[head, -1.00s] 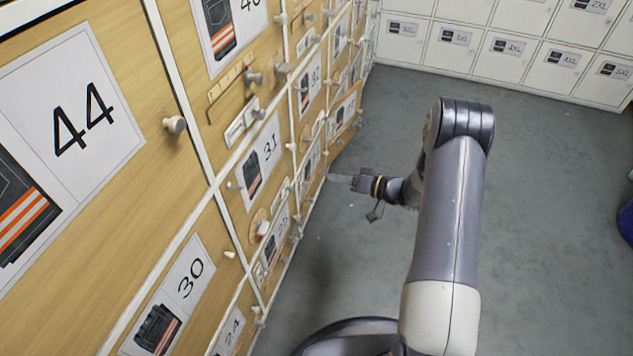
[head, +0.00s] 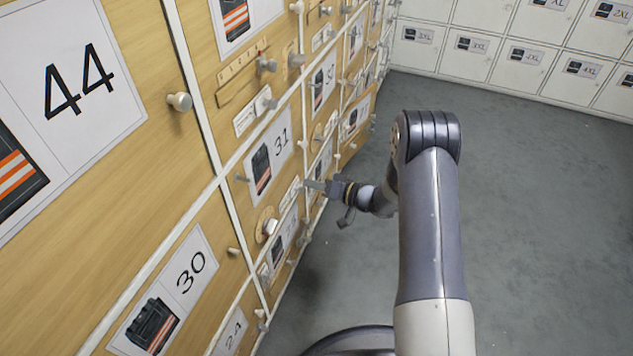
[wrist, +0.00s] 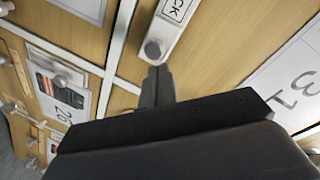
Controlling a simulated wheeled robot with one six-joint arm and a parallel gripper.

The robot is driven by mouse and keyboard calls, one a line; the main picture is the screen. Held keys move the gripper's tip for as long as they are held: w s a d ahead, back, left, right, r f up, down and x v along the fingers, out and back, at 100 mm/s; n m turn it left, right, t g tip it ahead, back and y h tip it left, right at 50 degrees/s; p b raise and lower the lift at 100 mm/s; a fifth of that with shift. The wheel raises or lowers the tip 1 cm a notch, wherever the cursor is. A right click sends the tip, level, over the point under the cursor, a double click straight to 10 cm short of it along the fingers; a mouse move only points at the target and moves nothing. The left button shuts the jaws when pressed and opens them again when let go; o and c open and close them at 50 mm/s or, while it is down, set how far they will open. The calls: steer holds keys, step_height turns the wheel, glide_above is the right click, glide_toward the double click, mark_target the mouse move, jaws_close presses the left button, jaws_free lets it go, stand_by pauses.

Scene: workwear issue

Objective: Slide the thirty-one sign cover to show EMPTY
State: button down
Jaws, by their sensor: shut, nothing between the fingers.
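Door 31 has a white label (head: 268,155) with a dark garment picture; part of this label (wrist: 300,80) shows at the right of the wrist view. A slim white sign (head: 290,194) sits on the door beside the label. In the wrist view this sign (wrist: 178,10) shows letters ending in "CK", and a grey round knob (wrist: 155,49) stands at its near end. My gripper (head: 306,184) is shut and empty. In the wrist view its fingertips (wrist: 158,70) appear right by the knob; I cannot tell whether they touch it. The word EMPTY is not readable.
Neighbouring doors carry labels 44 (head: 75,85) and 30 (head: 180,275). Several knobs stick out around, including one on a round disc (head: 268,224) and one on another sign (head: 255,112). White lockers (head: 500,50) line the back. The grey floor (head: 530,220) is clear.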

steer(key=s, duration=0.2)
steer(key=s+a+p, duration=0.1)
steer(key=s, duration=0.1)
steer(key=s+a, duration=0.1)
steer(key=s, duration=0.1)
steer(key=shift+a+p, duration=0.1)
steer(key=shift+p, duration=0.25)
